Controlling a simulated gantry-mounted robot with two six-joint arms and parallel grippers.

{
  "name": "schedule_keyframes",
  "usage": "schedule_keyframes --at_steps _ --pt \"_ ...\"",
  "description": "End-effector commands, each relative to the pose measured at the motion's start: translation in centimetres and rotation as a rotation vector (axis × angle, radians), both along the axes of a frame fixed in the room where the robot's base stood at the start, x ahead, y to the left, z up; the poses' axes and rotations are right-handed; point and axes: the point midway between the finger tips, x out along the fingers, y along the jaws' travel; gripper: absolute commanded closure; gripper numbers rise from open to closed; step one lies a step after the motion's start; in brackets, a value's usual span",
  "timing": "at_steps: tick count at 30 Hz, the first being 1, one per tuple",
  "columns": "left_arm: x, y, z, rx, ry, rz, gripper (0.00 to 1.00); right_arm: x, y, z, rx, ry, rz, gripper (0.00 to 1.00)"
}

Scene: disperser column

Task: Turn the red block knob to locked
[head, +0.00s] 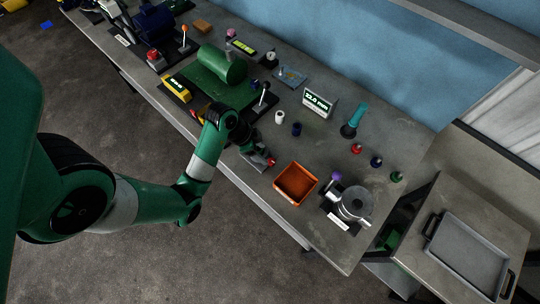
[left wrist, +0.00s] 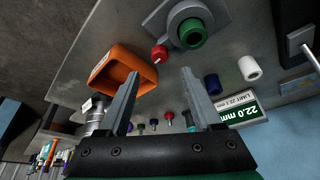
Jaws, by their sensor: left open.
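The red knob (head: 271,162) sits near the front edge of the bench, just beyond my left gripper (head: 259,157) in the head view. In the left wrist view the red knob (left wrist: 158,54) has a pale mark on it and shows between and beyond the fingertips. My left gripper (left wrist: 160,76) is open, and nothing is between its fingers. The knob appears apart from the fingers. I cannot read any locked label. My right gripper is not in view.
An orange tray (head: 295,184) is close to the right of the gripper. A green knob on a grey round part (left wrist: 191,33) is beside the red knob. White (head: 279,117) and blue (head: 296,129) cylinders and a display (head: 318,102) stand farther back.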

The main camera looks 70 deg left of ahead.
Motion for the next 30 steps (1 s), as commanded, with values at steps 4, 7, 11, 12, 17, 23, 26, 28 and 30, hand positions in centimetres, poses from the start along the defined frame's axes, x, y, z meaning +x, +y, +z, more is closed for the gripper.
schedule_keyframes --at_steps 4,7,11,12,17,23,26,28,30 --pt "1.3 -0.3 -3.8 -0.003 0.001 -0.003 0.34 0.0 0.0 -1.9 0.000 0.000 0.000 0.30" --pt "2.1 -0.3 -5.5 -0.001 0.001 -0.002 0.34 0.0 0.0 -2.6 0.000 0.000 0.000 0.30" --pt "2.7 -0.4 -6.7 -0.001 0.000 -0.001 0.34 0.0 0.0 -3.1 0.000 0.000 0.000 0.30" --pt "2.8 -0.4 -7.0 -0.001 0.000 -0.001 0.34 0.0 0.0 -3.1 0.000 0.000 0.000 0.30" --pt "3.0 -0.4 -7.1 0.001 -0.001 -0.001 0.34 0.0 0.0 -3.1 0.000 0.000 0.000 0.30" --pt "2.9 -0.4 -7.1 0.000 -0.001 -0.001 0.46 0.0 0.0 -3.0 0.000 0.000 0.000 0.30" --pt "2.9 -0.4 -7.0 0.000 -0.001 -0.001 0.64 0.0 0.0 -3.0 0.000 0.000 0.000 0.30" --pt "2.9 -0.4 -7.0 0.000 -0.001 -0.001 0.77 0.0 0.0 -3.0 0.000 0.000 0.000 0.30" --pt "2.9 -0.4 -7.0 0.000 -0.001 -0.001 0.90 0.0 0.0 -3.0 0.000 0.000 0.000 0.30"
